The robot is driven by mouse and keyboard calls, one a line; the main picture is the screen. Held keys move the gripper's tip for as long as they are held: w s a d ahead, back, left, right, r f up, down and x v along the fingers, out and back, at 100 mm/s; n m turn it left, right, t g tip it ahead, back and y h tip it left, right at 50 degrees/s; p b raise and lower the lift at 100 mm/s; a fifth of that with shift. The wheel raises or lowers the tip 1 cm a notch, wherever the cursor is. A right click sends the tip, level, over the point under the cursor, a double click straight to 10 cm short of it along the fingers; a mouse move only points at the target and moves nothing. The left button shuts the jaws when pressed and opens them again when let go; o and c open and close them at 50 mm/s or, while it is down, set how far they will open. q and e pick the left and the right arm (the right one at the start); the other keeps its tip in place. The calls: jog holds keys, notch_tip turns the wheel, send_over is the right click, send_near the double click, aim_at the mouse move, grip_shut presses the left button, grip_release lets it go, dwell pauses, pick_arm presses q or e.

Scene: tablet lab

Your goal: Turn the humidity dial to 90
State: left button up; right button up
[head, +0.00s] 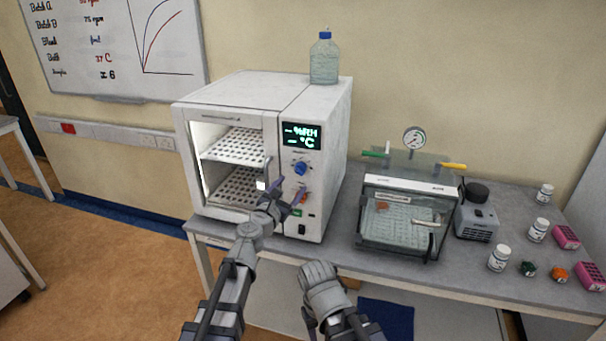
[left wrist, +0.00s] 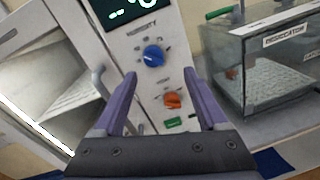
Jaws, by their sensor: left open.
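The humidity dial (head: 301,168) is a blue knob on the front panel of the white chamber (head: 312,225), below a dark display (head: 301,135) reading "– %RH" and "– °C". In the left wrist view the blue dial (left wrist: 153,56) sits under the word HUMIDITY, ahead of the fingertips and roughly between them. An orange knob (left wrist: 172,100) lies below it, between the fingers. My left gripper (head: 281,190) is open and empty in front of the panel, below the blue dial; its purple fingers also show in the left wrist view (left wrist: 158,88). My right gripper (head: 308,322) hangs low at the bench front, its fingers mostly hidden.
The chamber's glass door and handle (left wrist: 99,80) are left of the panel. A desiccator (head: 405,215) stands to the right, with a pump (head: 476,218) beside it. A bottle (head: 324,60) stands on top of the chamber. Small jars (head: 499,258) and pink racks are at the right end.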

aim_at(298, 172)
pick_arm(q)
jog(key=shift+n, duration=0.6)
jog(key=shift+w+a+x, duration=0.1)
jog(key=shift+a+x, duration=0.1)
jog(key=shift+x, duration=1.15)
jog(key=shift+w+a+x, duration=0.1)
jog(key=shift+a+x, duration=0.1)
jog(key=shift+x, duration=1.1)
jog(key=shift+w+a+x, duration=0.1)
jog(key=shift+a+x, duration=0.05)
jog(key=shift+x, duration=1.2)
jog(key=shift+s+r, duration=0.1)
jog(key=shift+r, duration=0.1)
jog(key=shift+c, duration=0.3)
grip_shut()
